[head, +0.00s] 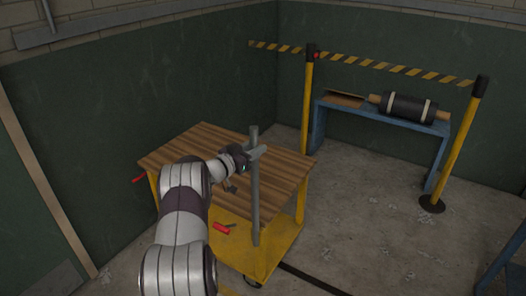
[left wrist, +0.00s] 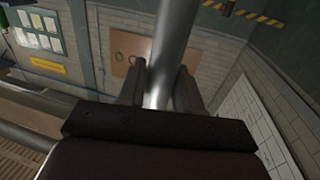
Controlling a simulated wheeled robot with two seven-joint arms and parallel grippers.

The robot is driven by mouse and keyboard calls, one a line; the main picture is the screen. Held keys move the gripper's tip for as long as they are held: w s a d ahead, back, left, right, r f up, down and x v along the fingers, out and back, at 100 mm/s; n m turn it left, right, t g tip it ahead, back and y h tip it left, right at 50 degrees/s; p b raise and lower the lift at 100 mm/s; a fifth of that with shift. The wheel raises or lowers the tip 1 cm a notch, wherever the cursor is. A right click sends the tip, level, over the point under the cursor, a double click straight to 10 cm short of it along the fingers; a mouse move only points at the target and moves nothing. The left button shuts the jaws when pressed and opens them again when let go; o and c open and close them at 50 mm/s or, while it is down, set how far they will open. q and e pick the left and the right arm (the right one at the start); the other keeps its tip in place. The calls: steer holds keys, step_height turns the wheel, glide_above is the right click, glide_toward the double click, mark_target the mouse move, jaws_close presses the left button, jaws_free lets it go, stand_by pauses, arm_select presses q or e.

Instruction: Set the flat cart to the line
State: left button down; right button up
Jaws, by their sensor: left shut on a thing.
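The flat cart (head: 215,135) has a slatted wooden top and a yellow frame with a lower yellow shelf (head: 262,262). A grey bar (head: 255,205) stands upright at its near side. My left gripper (head: 256,153) is shut around this bar near its upper end, above the wooden top. In the left wrist view the bar (left wrist: 167,55) runs up between the two fingers. A dark line (head: 312,280) lies on the floor just right of the cart's near end; part of it is hidden by the cart. My right gripper is in no view.
A red-handled tool (head: 222,229) is on the lower shelf. Yellow posts (head: 458,145) carry striped tape (head: 400,69) before a blue bench (head: 375,115) with a black roll (head: 408,108). Green walls close in left and behind.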

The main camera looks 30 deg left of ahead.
arm_select(q)
steer(key=shift+a, duration=0.45)
steer(key=shift+r, duration=0.1)
steer(key=c, duration=0.9)
jaws_free()
steer(key=shift+a, duration=0.1)
steer(key=s+a, duration=0.2)
steer(key=s, duration=1)
steer(key=shift+s+a, duration=0.2)
steer(key=shift+a, duration=0.15)
